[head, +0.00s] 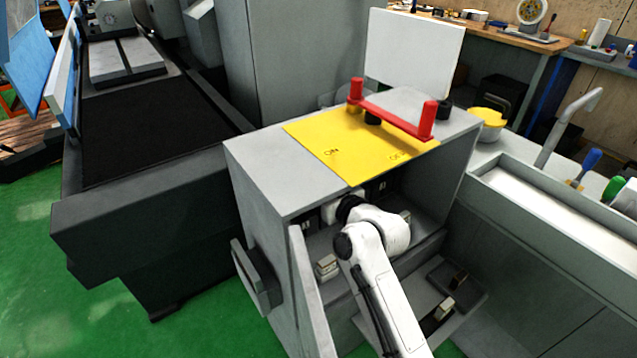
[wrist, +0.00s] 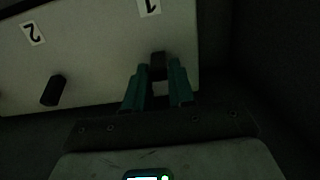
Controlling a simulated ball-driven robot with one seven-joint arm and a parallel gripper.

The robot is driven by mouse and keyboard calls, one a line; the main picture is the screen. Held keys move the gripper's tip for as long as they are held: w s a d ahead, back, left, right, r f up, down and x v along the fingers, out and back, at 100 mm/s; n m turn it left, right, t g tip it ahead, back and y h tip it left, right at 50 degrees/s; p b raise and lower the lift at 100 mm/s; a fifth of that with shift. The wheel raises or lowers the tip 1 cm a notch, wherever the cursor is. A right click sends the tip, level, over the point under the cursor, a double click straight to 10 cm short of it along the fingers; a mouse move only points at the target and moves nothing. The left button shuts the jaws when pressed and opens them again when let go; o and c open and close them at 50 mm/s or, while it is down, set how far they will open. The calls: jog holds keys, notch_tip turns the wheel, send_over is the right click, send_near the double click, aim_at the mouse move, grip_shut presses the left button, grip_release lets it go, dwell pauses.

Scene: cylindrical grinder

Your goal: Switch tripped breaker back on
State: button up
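In the wrist view, a pale breaker panel (wrist: 100,58) carries a black lever (wrist: 52,90) below the label 2 and another dark lever (wrist: 158,66) below the label 1. My gripper (wrist: 159,75) has its two teal fingers on either side of the lever at label 1. I cannot tell whether both fingers press on it. In the head view, my arm reaches into the grey open-fronted cabinet (head: 262,180), and my gripper is hidden inside. A yellow plate (head: 318,140) marked ON lies on top with a red handle (head: 395,115).
The cabinet door (head: 308,290) stands open left of my arm. A sink (head: 560,205) with a tap stands to the right. A large grey machine bed (head: 150,205) fills the left.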

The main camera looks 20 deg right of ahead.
jog(key=o, duration=0.4)
jog(key=shift+c, duration=0.2)
jog(key=v, duration=1)
jog(key=shift+s+b, duration=0.35)
jog(key=shift+d, duration=0.1)
